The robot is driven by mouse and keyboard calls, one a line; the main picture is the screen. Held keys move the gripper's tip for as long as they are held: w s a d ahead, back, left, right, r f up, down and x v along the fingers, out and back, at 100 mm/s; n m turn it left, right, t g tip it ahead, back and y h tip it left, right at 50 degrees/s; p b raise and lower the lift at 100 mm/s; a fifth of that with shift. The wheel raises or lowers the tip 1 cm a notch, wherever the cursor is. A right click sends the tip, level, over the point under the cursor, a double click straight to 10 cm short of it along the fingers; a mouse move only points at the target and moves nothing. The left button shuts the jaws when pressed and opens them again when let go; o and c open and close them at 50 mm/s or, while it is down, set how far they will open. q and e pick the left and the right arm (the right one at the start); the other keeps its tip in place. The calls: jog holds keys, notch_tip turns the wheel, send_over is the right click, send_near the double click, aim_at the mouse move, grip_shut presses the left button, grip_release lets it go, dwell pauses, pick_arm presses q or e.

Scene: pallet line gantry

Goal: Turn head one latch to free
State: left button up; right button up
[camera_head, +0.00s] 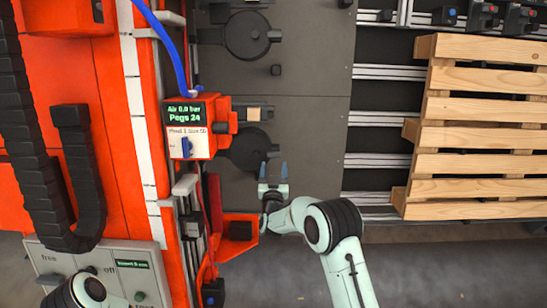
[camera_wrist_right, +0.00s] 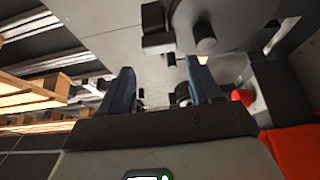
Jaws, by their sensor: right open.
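An orange head unit (camera_head: 211,128) carries a screen reading "Air 0.0 bar, Pegs 24" and a white label that seems to start with "Head 1". A small blue piece (camera_head: 186,147) sits on that label; I cannot tell whether it is the latch or how it is set. My right gripper (camera_head: 273,171) is open and empty, below and right of the unit, near a dark round part (camera_head: 250,148). In the right wrist view its blue fingers (camera_wrist_right: 161,88) are apart with nothing gripped. My left arm shows at the lower left; its gripper is not in view.
A grey control panel (camera_head: 75,258) marked "free" and "off" is at the lower left. A wooden pallet (camera_head: 480,163) lies on rails at the right. A blue hose (camera_head: 172,45) runs down to the head unit. A red knob (camera_wrist_right: 242,96) shows beside the fingers.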

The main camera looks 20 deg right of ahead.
aim_at(274, 154)
jog(key=shift+x, duration=2.75)
